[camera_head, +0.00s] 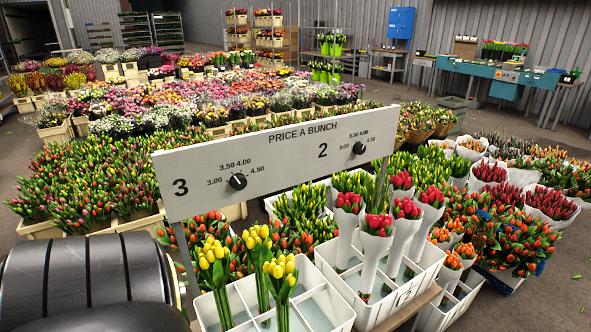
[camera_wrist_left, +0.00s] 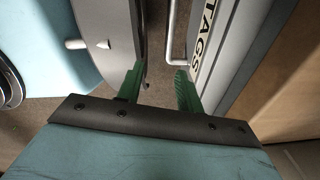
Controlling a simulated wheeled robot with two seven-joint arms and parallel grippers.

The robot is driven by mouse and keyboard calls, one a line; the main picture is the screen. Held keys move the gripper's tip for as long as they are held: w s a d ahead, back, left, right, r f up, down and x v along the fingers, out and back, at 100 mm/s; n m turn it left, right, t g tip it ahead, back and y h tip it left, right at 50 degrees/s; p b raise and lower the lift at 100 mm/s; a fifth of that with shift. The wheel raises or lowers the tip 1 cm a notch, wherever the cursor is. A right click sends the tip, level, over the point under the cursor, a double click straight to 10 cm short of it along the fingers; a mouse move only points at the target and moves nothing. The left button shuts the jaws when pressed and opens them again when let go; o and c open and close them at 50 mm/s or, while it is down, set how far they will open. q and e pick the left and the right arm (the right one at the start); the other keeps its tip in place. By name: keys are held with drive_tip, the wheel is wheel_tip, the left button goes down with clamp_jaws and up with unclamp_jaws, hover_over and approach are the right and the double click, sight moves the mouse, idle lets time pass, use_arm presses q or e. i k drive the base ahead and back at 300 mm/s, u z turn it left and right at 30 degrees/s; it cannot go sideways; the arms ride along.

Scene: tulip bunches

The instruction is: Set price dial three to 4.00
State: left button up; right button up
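Price dial three (camera_head: 238,181) is a black round knob on the left part of a white sign board (camera_head: 290,150) headed "PRICE A BUNCH". The marks 3.00, 3.50, 4.00 and 4.50 run around its top; its pointer is too small to read surely. A second black knob, dial two (camera_head: 359,148), is at the right of the board. My left gripper (camera_wrist_left: 158,88) shows in the left wrist view with its green fingers apart and nothing between them. It is not seen near the board. My right gripper is not in view.
Below the board stand white divided crates (camera_head: 338,312) with yellow and red tulip bunches. Tulips crowd the floor behind. In the left wrist view, a grey front lettered "TAGS" (camera_wrist_left: 222,50) with a bar handle (camera_wrist_left: 172,45) is close beyond the fingers.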

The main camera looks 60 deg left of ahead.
sight(238, 182)
drive_tip(key=i, duration=1.35)
drive_tip(key=u, duration=3.25)
